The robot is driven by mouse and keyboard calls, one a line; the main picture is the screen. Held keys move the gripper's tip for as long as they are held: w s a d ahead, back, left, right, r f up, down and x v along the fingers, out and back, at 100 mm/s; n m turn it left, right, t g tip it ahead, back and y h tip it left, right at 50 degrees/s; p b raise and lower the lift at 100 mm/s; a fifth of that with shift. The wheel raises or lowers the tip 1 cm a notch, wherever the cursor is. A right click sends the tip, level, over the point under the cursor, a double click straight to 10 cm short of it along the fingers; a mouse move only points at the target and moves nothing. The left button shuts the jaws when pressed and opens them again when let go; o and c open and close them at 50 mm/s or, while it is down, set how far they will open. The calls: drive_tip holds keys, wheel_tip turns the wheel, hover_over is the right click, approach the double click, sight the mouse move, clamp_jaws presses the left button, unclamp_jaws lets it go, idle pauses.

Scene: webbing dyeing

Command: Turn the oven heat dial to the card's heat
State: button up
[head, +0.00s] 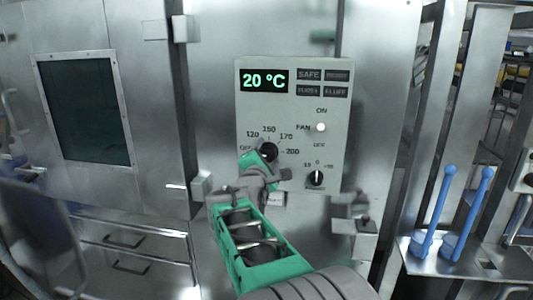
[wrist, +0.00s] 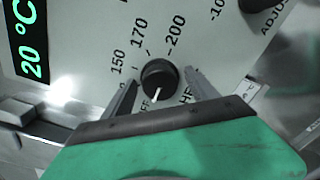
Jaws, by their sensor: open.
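The oven heat dial (wrist: 160,76) is a round black knob with a white pointer line. In the wrist view its pointer faces the partly hidden OFF mark, away from 150, 170 and 200. In the head view the dial (head: 269,151) sits low on the grey control panel (head: 255,108), its scale running from OFF through 120 to 200. My gripper (wrist: 161,80) is open, with one finger on each side of the dial; I cannot tell whether they touch it. It covers part of the dial in the head view (head: 262,163). I see no card with a heat on it.
The panel display (head: 264,80) reads 20 °C. A fan switch (head: 320,127) and a smaller adjust dial (head: 316,177) are right of the heat dial. Blue-handled tools (head: 437,215) stand on a shelf at the right. A windowed steel door (head: 83,108) is at the left.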

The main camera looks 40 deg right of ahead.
drive_tip(key=c, duration=1.4)
